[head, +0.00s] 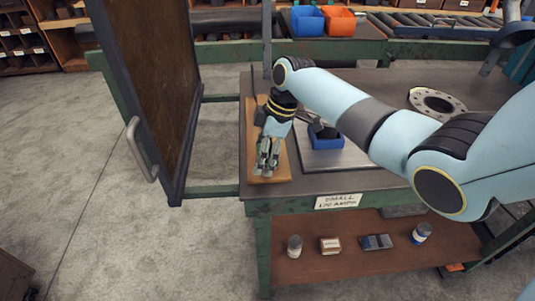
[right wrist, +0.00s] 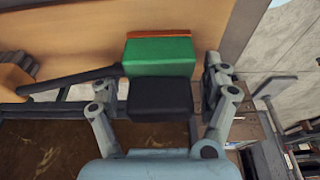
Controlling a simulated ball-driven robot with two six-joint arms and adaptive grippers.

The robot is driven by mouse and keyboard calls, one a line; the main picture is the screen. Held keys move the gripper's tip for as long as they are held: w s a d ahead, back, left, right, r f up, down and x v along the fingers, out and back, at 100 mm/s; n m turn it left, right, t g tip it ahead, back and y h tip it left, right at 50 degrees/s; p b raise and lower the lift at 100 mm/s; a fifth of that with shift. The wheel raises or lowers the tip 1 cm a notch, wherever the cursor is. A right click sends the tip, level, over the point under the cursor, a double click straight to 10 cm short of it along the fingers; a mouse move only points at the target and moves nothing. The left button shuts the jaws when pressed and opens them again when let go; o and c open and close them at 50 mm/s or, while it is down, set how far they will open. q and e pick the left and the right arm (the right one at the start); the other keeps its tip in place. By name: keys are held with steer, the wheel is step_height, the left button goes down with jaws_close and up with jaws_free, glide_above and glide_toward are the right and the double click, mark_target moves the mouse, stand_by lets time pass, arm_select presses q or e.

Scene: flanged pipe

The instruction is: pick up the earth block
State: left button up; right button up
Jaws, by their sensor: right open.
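The block that I take for the earth block (right wrist: 160,57) shows in the right wrist view as a green body with a thin orange strip along its far edge and a black part on its near side. A dark bar or cable runs from it to the left. My right gripper (head: 267,166) is open, pointing down over the wooden board (head: 279,170) at the bench's left end. In the wrist view its fingers stand on both sides of the block. I cannot tell whether they touch it. In the head view the block is hidden by my gripper. My left gripper is not in view.
A blue bin (head: 326,141) with a dark item stands on a metal plate right of the board. A round flange (head: 437,104) lies further right. A dark framed panel (head: 150,85) with a handle stands close at left. Small items sit on the lower shelf (head: 350,262).

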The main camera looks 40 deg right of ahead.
steer(key=shift+c, duration=0.3)
steer(key=c, duration=1.1)
steer(key=shift+r, duration=0.1)
steer(key=shift+c, duration=0.5)
